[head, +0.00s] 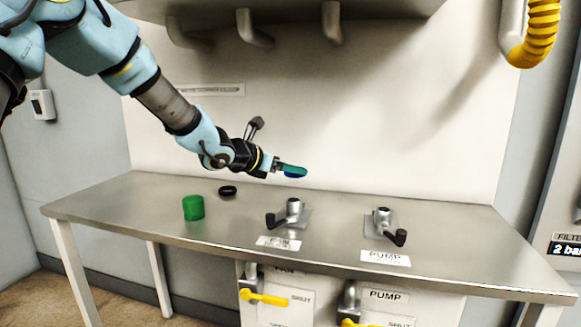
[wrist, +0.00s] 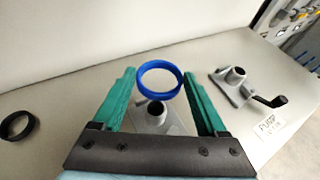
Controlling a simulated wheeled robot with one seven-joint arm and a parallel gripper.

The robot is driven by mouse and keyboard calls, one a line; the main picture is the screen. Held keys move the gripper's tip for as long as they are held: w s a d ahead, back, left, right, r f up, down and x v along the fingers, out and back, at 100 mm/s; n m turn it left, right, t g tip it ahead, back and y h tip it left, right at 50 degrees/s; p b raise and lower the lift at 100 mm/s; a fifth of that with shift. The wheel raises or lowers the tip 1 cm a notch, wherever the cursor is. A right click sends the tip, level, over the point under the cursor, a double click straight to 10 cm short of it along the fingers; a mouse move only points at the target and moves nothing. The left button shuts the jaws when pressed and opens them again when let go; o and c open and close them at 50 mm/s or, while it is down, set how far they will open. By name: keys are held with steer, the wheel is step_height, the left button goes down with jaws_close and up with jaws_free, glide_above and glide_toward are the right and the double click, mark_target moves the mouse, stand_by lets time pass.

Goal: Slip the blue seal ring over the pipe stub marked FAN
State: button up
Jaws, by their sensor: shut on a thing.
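My gripper (head: 291,171) is shut on the blue seal ring (wrist: 160,79), which sits between the green fingertips. In the head view a blue edge of the ring (head: 295,175) shows below the fingers. The FAN pipe stub (head: 294,206) is a grey upright pipe on a plate with a black handle, behind the FAN label (head: 279,243). The ring is held above this stub, clear of it. In the wrist view the open top of the FAN stub (wrist: 156,109) shows just below the ring's near edge, between the fingers.
The PUMP stub (head: 381,216) with its black handle stands to the right, behind its label (head: 386,258). A black ring (head: 228,190) and a green cylinder (head: 193,207) are on the steel bench (head: 130,205) at left. Pipes (head: 331,22) hang above at the back.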

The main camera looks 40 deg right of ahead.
step_height(320, 180, down, 5)
steer(key=b, duration=0.3)
steer(key=shift+f, duration=0.1)
steer(key=shift+f+b, duration=0.65)
steer(key=shift+b, duration=0.25)
steer(key=shift+a+r+b, duration=0.15)
steer(key=shift+b, duration=0.15)
steer(key=shift+b, duration=0.5)
steer(key=shift+f+b, duration=1.1)
steer(key=shift+b, duration=0.45)
stand_by(0.5)
steer(key=o, duration=1.2)
steer(key=shift+o, duration=0.2)
